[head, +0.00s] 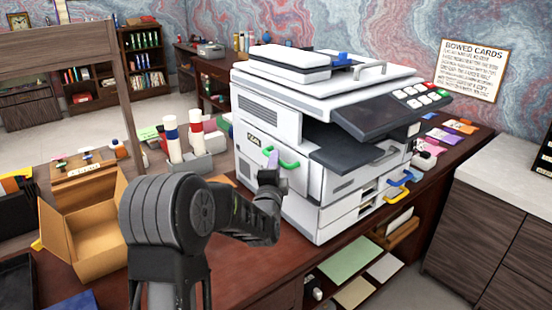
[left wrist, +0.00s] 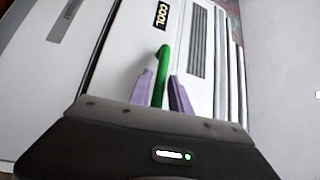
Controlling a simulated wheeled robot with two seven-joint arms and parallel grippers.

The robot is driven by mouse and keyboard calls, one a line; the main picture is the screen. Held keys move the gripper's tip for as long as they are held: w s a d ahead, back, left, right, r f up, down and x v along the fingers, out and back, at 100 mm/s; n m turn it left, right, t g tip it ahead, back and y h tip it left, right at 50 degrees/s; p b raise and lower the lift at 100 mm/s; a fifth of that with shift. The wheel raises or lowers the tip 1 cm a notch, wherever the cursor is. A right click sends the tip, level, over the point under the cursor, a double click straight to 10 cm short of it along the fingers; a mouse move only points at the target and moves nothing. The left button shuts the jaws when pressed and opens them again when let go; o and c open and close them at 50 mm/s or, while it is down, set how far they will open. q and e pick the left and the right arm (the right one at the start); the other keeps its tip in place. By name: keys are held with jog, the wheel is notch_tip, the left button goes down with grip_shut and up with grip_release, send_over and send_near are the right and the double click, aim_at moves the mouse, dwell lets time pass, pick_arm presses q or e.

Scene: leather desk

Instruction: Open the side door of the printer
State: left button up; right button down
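The white printer (head: 300,85) stands on the desk. Its side panel, with a dark label reading "COOL", faces left and looks flush with the body. A green handle (head: 288,162) sits on this side; it shows as a green bar in the left wrist view (left wrist: 161,70). My left gripper (head: 273,160) is at the handle, with its purple fingers (left wrist: 162,92) close on either side of the bar. They appear shut on it, though part of the contact is hidden. My right gripper is not in view.
An open cardboard box (head: 92,235) and white cylinders with coloured bands (head: 172,138) are left of the printer. The control panel (head: 395,105) overhangs its right side. Papers and small items lie along the desk's right side.

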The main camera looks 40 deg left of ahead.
pick_arm(q)
jog(key=shift+w+a, duration=0.35)
jog(key=shift+w, duration=0.25)
jog(key=shift+r, duration=0.1)
grip_shut()
dwell(1.0)
